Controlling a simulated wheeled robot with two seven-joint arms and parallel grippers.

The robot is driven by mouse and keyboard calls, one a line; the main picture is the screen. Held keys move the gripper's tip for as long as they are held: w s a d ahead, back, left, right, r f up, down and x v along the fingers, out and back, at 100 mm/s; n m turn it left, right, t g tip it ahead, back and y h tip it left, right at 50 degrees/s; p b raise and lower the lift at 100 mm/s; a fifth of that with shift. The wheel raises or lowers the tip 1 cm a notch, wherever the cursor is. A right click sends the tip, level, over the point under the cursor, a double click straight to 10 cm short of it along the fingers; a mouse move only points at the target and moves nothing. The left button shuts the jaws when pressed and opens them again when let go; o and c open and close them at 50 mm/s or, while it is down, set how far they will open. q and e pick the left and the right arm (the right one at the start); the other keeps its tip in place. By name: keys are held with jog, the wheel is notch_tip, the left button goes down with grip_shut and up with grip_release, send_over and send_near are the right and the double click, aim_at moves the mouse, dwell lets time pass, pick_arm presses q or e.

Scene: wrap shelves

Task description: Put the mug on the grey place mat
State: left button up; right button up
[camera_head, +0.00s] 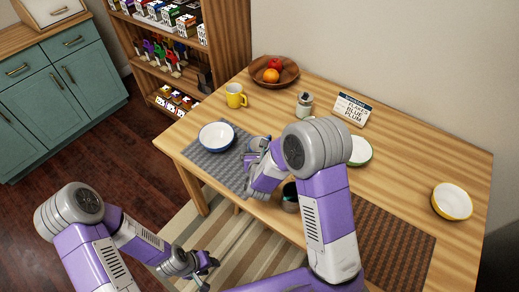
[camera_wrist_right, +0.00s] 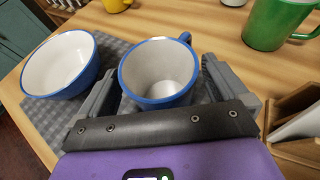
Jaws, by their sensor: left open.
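The blue mug (camera_wrist_right: 160,75), white inside, stands upright between the fingers of my right gripper (camera_wrist_right: 165,88), which touch its sides in the right wrist view. The mug is over the right part of the grey place mat (camera_wrist_right: 50,117); its base is hidden, so I cannot tell whether it touches the mat. In the head view the mat (camera_head: 190,154) lies at the table's left, and my right gripper (camera_head: 254,150) is over its right side. My left gripper (camera_head: 209,267) is open and empty, low in front of the table.
A blue-rimmed bowl (camera_head: 216,137) sits on the mat, left of the mug. A yellow mug (camera_head: 235,96), a jar (camera_head: 304,104) and a fruit bowl (camera_head: 288,82) stand farther back. A green mug (camera_wrist_right: 278,22) and a wooden holder (camera_wrist_right: 300,150) are to the right in the wrist view.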

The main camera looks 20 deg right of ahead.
jog(key=shift+r, duration=0.1)
jog(key=shift+s+r+p, duration=0.1)
jog(key=shift+r+p, duration=0.1)
jog(key=shift+p, duration=0.1)
jog(key=p+v, duration=0.3)
jog(key=v, duration=0.8)
jog(key=shift+s, duration=0.4)
jog(key=shift+a, duration=0.15)
